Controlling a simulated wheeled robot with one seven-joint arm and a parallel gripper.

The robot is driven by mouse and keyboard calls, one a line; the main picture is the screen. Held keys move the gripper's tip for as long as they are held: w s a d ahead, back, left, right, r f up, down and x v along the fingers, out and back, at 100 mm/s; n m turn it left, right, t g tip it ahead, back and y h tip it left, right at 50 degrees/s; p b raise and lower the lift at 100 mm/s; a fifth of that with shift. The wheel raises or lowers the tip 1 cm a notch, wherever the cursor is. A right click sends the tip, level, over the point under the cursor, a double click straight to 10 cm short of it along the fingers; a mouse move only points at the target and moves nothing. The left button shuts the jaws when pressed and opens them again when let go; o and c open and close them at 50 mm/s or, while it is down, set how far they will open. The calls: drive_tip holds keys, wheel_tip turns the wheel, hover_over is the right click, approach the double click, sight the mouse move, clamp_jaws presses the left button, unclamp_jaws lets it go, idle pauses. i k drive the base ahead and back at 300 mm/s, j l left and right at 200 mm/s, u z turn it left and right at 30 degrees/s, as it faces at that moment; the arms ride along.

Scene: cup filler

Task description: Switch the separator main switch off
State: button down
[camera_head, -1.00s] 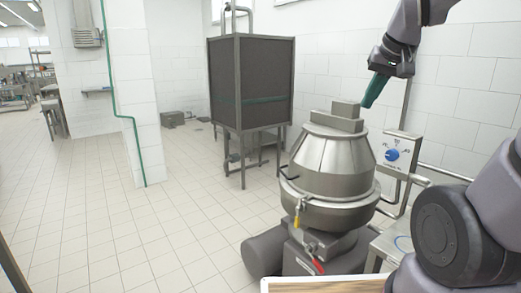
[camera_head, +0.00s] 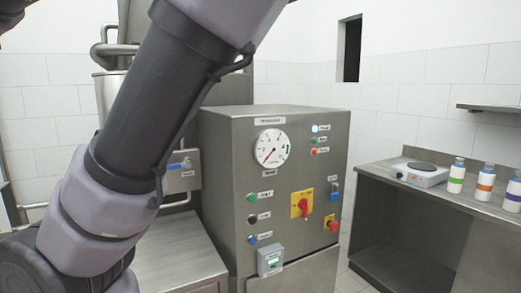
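A grey steel control cabinet (camera_head: 225,150) stands in the middle. On its front, a red rotary switch (camera_head: 303,207) sits on a yellow plate; its label is too small to read. Which of the two is the separator main switch I cannot tell from the labels. My gripper is out of view; my arm crosses the left side and leaves the picture at the top.
The cabinet also carries a round gauge (camera_head: 270,148), a red mushroom button (camera_head: 332,223), several push buttons and a small grey-green box (camera_head: 270,260). A steel bench (camera_head: 440,190) at the right holds a hotplate (camera_head: 419,174) and several bottles. A low steel table (camera_head: 175,258) is at the lower left.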

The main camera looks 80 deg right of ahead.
sight(304, 204)
drive_tip(key=z, duration=2.9)
